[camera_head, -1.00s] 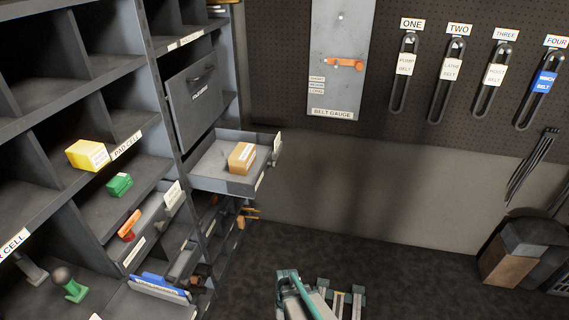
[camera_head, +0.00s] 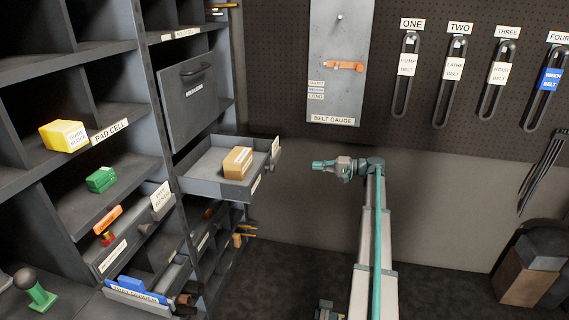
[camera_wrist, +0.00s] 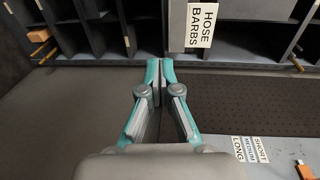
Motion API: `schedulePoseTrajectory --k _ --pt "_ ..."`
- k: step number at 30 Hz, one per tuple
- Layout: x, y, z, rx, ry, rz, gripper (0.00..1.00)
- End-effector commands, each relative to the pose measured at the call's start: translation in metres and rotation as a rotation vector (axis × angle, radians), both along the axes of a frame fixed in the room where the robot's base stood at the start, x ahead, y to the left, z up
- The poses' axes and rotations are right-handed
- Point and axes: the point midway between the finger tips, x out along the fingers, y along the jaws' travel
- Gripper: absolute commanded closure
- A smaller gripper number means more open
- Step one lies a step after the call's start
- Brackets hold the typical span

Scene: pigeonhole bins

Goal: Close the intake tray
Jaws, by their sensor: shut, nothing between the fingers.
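The pulled-out grey tray (camera_head: 205,183) juts from the right column of the shelf unit in the head view. A small tan box (camera_head: 237,163) lies in it, and a label card (camera_head: 275,150) stands at its front end. The tray's label is too small to read. My gripper (camera_head: 316,165) is to the right of the tray's front, apart from it and pointing towards it. In the wrist view my gripper (camera_wrist: 161,62) has its teal fingers together with nothing between them. I cannot tell whether the tray shows in the wrist view.
A grey panel with a handle (camera_head: 187,98) is above the tray. Bins at left hold a yellow block (camera_head: 63,135) and a green block (camera_head: 101,179). The belt gauge (camera_head: 335,60) hangs on the pegboard behind. A HOSE BARBS label (camera_wrist: 201,25) shows in the wrist view.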

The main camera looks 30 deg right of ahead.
Motion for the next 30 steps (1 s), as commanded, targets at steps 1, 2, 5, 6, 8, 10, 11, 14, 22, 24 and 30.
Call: schedulePoseTrajectory --k 1,2,5,6,8,10,11,14,22,24,30 --pt "0.003 -0.002 0.007 0.03 -0.028 0.011 1.0" --pt "0.003 -0.001 0.012 0.046 -0.044 0.017 1.0" --pt "0.0 0.004 0.021 0.075 -0.076 0.033 1.0" --pt "0.0 0.006 0.023 0.08 -0.083 0.038 1.0" --pt "0.002 0.01 0.023 0.08 -0.083 0.044 1.0" --pt "0.006 0.015 0.022 0.079 -0.083 0.045 1.0" --pt "0.009 0.018 0.022 0.079 -0.083 0.045 1.0" --pt "0.019 0.029 0.022 0.079 -0.082 0.044 1.0" --pt "0.054 0.067 0.022 0.078 -0.081 0.044 1.0" --pt "0.063 0.077 0.022 0.078 -0.081 0.045 1.0" --pt "0.082 0.098 0.022 0.078 -0.081 0.044 1.0"
